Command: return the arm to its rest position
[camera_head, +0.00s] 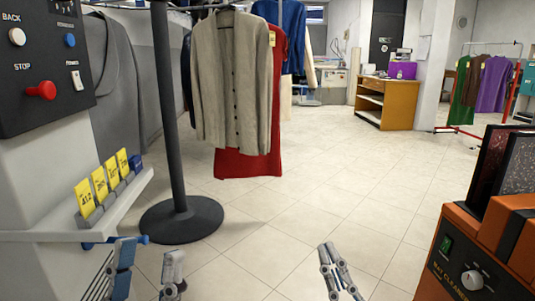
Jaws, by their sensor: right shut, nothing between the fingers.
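My right gripper (327,252) is low in the middle of the view, over the tiled floor. Its fingers are together and hold nothing. Most of both arms is outside the view.
A white shelf (140,186) with yellow tags (101,185) is at left, below a control panel (38,95). A black stand base (181,222) stands beside it; clothes hang behind. An orange machine (478,262) is at lower right. The central floor (300,215) is clear.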

